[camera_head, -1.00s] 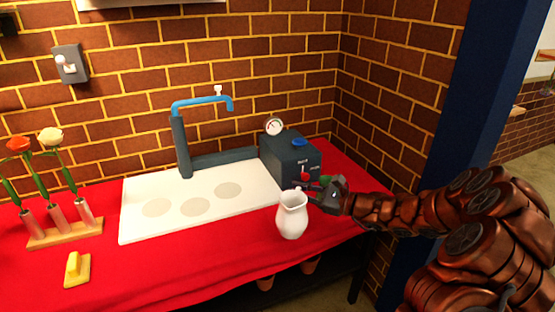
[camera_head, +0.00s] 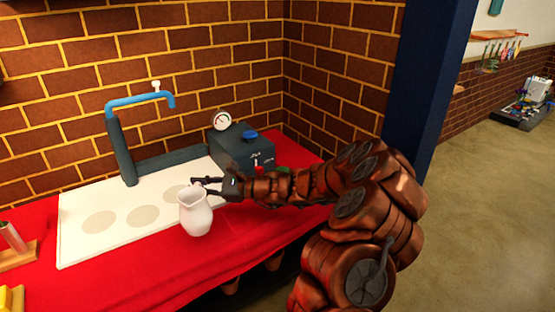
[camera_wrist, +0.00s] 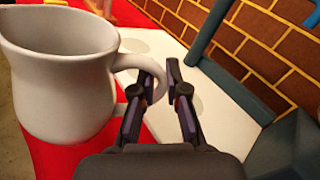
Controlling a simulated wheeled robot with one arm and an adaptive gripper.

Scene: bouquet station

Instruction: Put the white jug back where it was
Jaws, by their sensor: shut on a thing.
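The white jug (camera_head: 196,213) is upright at the front edge of the white board (camera_head: 75,245), in front of the rightmost grey circle (camera_head: 172,193). I cannot tell whether its base touches anything. My gripper (camera_head: 200,184) reaches it from the right and is shut on its handle. In the wrist view the jug (camera_wrist: 62,85) fills the left side, and its handle (camera_wrist: 150,66) is at the fingertips of my gripper (camera_wrist: 170,80). The jug's open mouth faces up and looks empty as far as I see.
A blue tap (camera_head: 140,100) stands behind the board. A dark box (camera_head: 240,150) with a gauge (camera_head: 222,121) and blue knob is at the back right. A wooden rack (camera_head: 18,258) and a yellow object (camera_head: 10,298) are at the left. Red cloth (camera_head: 130,285) is clear in front.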

